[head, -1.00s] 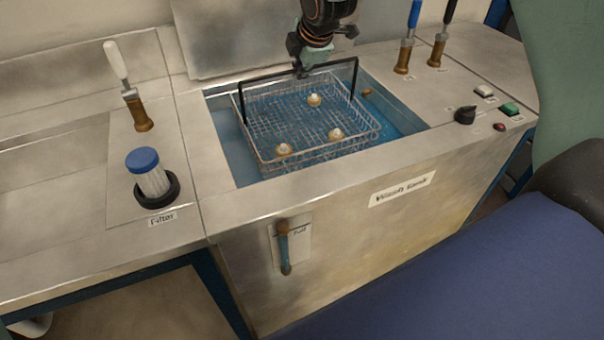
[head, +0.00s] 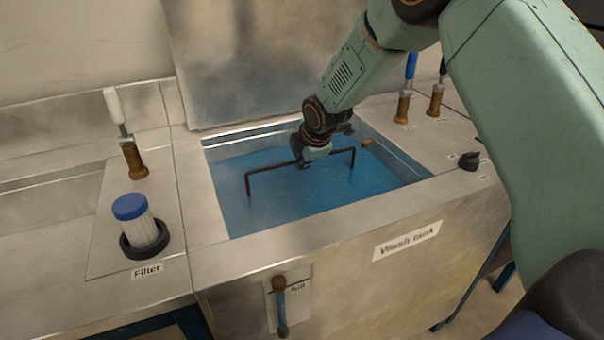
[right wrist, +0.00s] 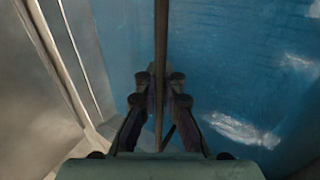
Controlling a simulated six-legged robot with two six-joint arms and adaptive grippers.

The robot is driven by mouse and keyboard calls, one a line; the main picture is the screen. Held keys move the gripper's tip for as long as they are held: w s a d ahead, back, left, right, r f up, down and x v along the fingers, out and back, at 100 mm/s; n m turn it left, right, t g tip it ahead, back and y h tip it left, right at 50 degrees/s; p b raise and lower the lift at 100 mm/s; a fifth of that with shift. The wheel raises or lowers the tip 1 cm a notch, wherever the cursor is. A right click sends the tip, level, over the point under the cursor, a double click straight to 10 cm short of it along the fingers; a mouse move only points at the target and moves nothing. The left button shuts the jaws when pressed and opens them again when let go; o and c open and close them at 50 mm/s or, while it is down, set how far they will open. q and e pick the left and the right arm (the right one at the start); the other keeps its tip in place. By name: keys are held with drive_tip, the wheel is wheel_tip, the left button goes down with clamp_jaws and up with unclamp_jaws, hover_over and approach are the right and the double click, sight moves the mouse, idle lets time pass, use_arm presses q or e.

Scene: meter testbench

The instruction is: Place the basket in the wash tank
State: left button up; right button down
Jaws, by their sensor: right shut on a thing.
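The wash tank (head: 240,222) is a steel basin filled with blue liquid, labelled on its front. The black handle of the basket (head: 272,169) stands above the liquid inside the tank; the wire body is under the surface and hidden. My right gripper (head: 304,162) is shut on the top bar of the handle, low over the liquid. In the right wrist view the handle bar (right wrist: 161,60) runs between the fingers (right wrist: 158,100). My left gripper is not in view.
A raised steel lid (head: 240,60) stands behind the tank. To the left is a blue-capped filter (head: 140,225) and a white-handled lever (head: 122,130). To the right are levers with blue (head: 410,66) and black handles, and a black knob (head: 469,161).

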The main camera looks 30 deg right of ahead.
wheel_tip(320, 180, down, 2)
drive_tip(key=shift+f+b, duration=0.25)
drive_tip(key=shift+b, duration=0.1)
drive_tip(key=c, duration=2)
unclamp_jaws()
drive_tip(key=shift+f, duration=0.1)
drive_tip(key=o, duration=0.5)
drive_tip(key=shift+s+a+r, duration=0.15)
drive_tip(key=shift+r, duration=0.05)
drive_tip(key=shift+o, duration=0.2)
drive_tip(key=shift+f, duration=0.1)
drive_tip(key=v, duration=1.2)
